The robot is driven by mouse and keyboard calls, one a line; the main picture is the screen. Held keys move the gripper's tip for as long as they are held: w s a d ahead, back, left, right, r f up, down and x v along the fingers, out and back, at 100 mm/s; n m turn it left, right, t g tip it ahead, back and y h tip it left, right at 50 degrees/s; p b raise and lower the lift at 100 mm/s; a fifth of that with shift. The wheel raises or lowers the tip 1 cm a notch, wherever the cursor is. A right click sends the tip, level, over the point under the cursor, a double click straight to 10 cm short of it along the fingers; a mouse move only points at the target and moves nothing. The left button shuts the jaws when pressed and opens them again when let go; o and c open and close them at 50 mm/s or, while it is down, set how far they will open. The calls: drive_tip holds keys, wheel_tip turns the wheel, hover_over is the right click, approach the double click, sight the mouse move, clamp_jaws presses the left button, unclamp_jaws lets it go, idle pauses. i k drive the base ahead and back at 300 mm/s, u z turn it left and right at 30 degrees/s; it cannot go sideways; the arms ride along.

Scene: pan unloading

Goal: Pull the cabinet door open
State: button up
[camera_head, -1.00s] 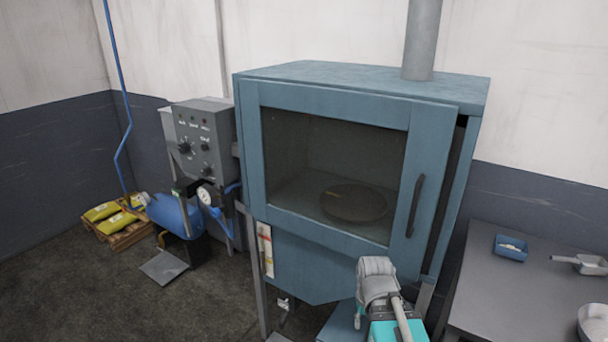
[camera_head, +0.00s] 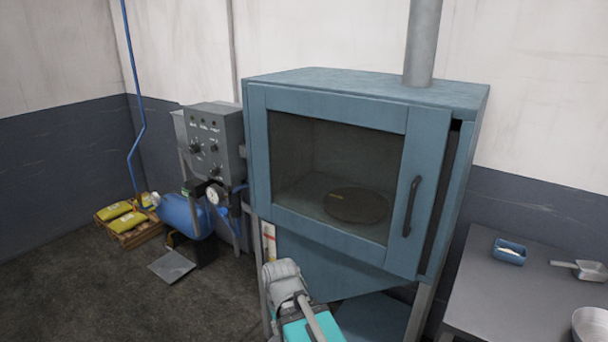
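The blue-grey cabinet (camera_head: 365,83) stands in the middle of the view. Its door (camera_head: 428,150) has a large glass window and a dark vertical handle (camera_head: 412,205) on the right side. The door is slightly ajar, with a dark gap along its right edge. A round dark pan or plate (camera_head: 357,205) lies inside, behind the glass. Part of my arm, grey and teal, shows at the bottom, below and left of the handle and apart from it. I cannot make out my gripper's fingers.
A metal table (camera_head: 485,285) at right holds a blue tray (camera_head: 509,252), a scoop (camera_head: 582,270) and a bowl (camera_head: 592,327). A control box (camera_head: 215,140) and blue tank (camera_head: 183,215) stand left. Yellow bags lie on a pallet (camera_head: 135,237). The floor at lower left is clear.

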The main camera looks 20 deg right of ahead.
sight(426, 129)
drive_tip(key=u, duration=0.65)
drive_tip(key=k, duration=1)
drive_tip(key=z, duration=0.85)
drive_tip(key=i, duration=0.85)
drive_tip(key=z, duration=0.05)
